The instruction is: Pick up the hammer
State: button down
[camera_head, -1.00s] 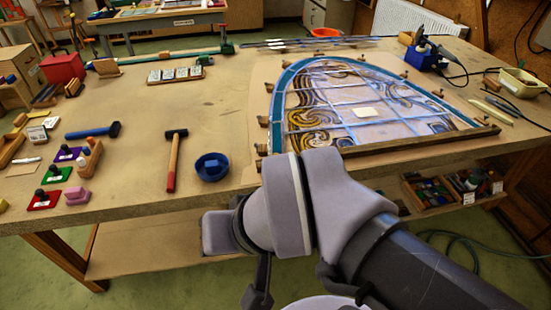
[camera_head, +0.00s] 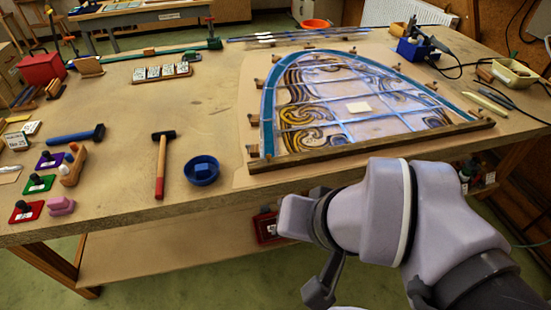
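Two hammers lie on the wooden workbench (camera_head: 215,115). One hammer (camera_head: 161,165) has a dark head at the far end and a wooden handle with a red grip towards the front edge. A blue-handled hammer or mallet (camera_head: 75,136) lies to its left, its dark head pointing right. My arm comes in from the lower right, in front of the bench. A dark part that looks like my gripper (camera_head: 322,290) hangs at the lower middle, apart from both hammers. Its fingertips cannot be made out, nor whether it holds anything.
A blue bowl (camera_head: 201,171) stands just right of the wooden-handled hammer. The leaded panel (camera_head: 335,118) fills the bench's right half, with a wooden bar (camera_head: 370,146) along its front. Coloured knobbed blocks (camera_head: 39,183) lie at left.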

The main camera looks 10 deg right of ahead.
aim_at(163, 136)
jog(key=i+j+u, duration=0.25)
jog(key=u, duration=0.15)
jog(key=i+j+u, duration=0.15)
jog(key=i+u, duration=0.6)
